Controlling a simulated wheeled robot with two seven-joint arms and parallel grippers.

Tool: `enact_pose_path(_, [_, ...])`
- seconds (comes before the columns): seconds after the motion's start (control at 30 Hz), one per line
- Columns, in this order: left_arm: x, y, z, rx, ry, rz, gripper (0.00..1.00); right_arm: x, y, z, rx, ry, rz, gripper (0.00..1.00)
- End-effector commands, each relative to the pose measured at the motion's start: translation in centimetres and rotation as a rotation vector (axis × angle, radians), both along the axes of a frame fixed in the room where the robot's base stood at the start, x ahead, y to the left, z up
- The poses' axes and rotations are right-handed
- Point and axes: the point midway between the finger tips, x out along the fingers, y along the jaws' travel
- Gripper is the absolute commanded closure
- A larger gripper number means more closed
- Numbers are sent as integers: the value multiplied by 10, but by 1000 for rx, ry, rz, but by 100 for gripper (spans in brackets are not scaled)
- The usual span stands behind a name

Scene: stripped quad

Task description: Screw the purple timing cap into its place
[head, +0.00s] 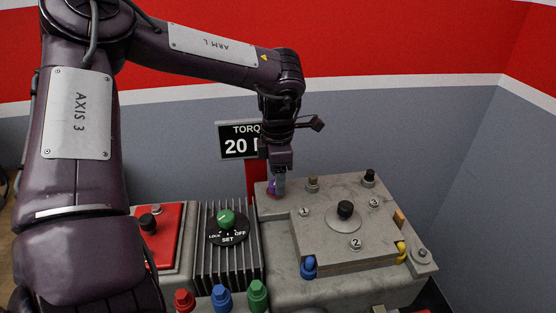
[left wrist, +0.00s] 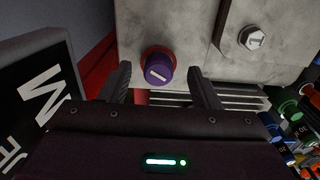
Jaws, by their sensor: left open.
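The purple timing cap (head: 271,187) stands at the back left corner of the grey block (head: 330,290) in the head view, partly hidden by my gripper. My left gripper (head: 279,190) points down at the cap. In the left wrist view my left gripper (left wrist: 162,86) is open, with one finger on each side of the cap and a visible gap on both sides. How far the cap is seated is not clear. My right gripper is not in view.
A raised plate (head: 330,236) with numbered bolts and a black knob (head: 346,209) sits on the block. A torque sign (head: 238,140) stands behind. A finned box with a green knob (head: 226,220) is at left.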

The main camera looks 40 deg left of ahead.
Motion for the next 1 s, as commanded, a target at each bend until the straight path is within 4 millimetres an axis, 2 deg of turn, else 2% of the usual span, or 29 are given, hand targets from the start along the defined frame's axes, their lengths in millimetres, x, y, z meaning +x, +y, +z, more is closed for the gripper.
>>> enact_pose_path(0.2, [0,0,-19,-1,1,0,44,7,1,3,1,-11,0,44])
enact_pose_path(0.5, [0,0,-21,0,-1,1,44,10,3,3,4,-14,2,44])
enact_pose_path(0.9, [0,0,-21,0,-1,0,95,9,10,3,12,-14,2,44])
enact_pose_path(1.0, [0,0,-18,2,0,-66,95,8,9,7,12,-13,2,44])
